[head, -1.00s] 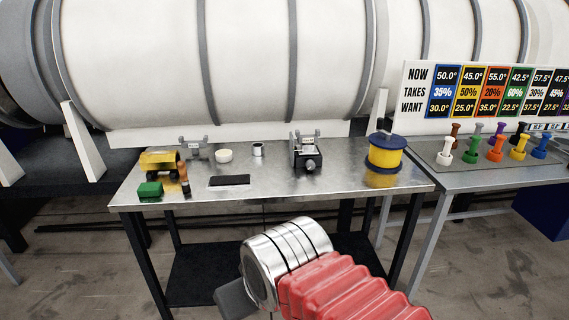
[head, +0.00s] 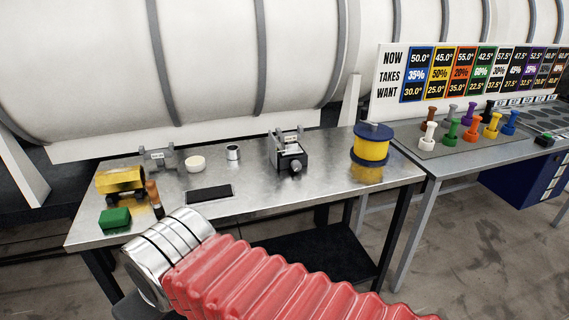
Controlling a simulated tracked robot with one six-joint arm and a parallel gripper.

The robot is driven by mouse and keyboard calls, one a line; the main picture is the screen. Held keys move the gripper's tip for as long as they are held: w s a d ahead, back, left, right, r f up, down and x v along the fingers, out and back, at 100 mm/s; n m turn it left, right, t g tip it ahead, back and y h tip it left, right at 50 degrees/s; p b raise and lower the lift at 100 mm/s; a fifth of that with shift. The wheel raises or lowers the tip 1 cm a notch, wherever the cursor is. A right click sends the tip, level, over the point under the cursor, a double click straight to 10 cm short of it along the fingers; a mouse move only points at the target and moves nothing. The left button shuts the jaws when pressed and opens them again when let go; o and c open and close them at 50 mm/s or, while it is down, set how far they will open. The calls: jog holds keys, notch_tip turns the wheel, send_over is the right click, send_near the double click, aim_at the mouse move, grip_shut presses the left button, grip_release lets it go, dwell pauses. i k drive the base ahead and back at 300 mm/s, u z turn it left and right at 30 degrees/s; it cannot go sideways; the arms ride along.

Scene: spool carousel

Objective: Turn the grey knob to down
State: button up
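The grey knob (head: 296,166) sits on the front of a small black box device (head: 286,150) with a pale top and upright grey brackets, at the middle of the metal table. The knob is too small to tell which way it points. My arm, with a red bellows sleeve and a silver ringed joint, crosses the lower part of the head view, in front of the table and well apart from the knob. My gripper's fingers do not show.
The metal table (head: 330,180) also holds a yellow spool with blue flanges (head: 371,150), a black flat slab (head: 210,193), a white round piece (head: 195,163), a metal cup (head: 233,152), a green block (head: 115,219) and a yellow piece (head: 120,180). Coloured pegs stand on the right bench.

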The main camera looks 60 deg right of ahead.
aim_at(296, 165)
jog(key=z, duration=0.45)
jog(key=i, duration=0.9)
jog(key=z, duration=0.6)
